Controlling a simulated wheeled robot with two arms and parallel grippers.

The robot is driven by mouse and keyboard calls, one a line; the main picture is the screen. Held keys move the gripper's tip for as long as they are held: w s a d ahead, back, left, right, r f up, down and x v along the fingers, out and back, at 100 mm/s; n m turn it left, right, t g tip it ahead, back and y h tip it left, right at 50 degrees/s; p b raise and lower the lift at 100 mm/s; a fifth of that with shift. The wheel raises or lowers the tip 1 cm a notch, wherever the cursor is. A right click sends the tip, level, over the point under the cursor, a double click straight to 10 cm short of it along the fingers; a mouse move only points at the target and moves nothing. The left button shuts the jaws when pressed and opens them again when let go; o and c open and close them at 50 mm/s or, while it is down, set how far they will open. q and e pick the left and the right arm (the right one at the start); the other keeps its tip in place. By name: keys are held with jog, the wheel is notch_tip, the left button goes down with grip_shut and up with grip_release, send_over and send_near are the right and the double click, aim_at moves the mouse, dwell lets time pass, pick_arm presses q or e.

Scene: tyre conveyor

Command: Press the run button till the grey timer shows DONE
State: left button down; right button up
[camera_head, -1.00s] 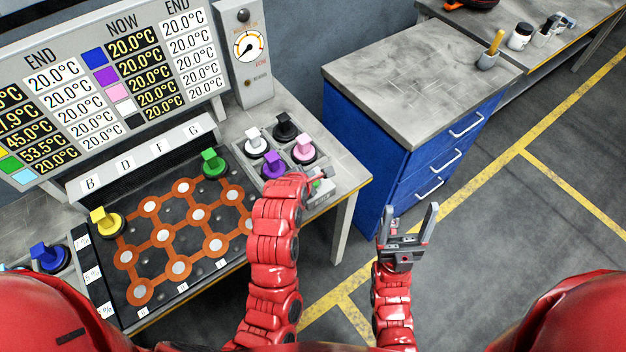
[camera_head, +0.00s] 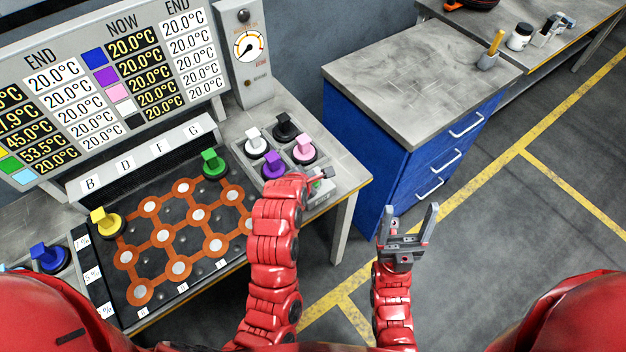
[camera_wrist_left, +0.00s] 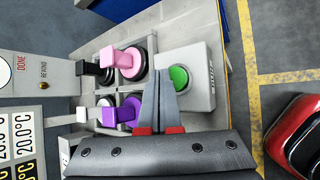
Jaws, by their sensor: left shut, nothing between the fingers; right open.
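The grey timer (camera_head: 242,60) stands behind the table corner with a round dial. Its needle points to the lower left, and red lettering sits at the dial's lower right. The green run button (camera_wrist_left: 179,77) sits on a pale box (camera_wrist_left: 198,68), which is partly hidden behind my left arm in the head view (camera_head: 320,191). My left gripper (camera_head: 326,174) is shut and empty over the box. In the left wrist view its fingertips (camera_wrist_left: 162,72) overlap the button's left edge; I cannot tell whether they touch it. My right gripper (camera_head: 410,222) is open and empty above the floor.
A tray beside the box holds white (camera_head: 256,141), black (camera_head: 286,126), purple (camera_head: 273,166) and pink (camera_head: 303,150) knobbed pieces. A board (camera_head: 170,285) with orange links lies left of my left arm. A blue cabinet (camera_head: 365,150) stands to the right.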

dwell(0.5)
pick_arm(q)
jog(key=shift+f, duration=0.4)
jog(key=shift+f+b, duration=0.6)
dwell(0.8)
jog(key=shift+r, duration=0.15)
jog(key=shift+r+p, duration=0.55)
jog(key=shift+r, duration=0.3)
jog(key=shift+r+p, duration=1.5)
jog(key=shift+r, duration=1.05)
jog(key=shift+w+a+f, duration=0.1)
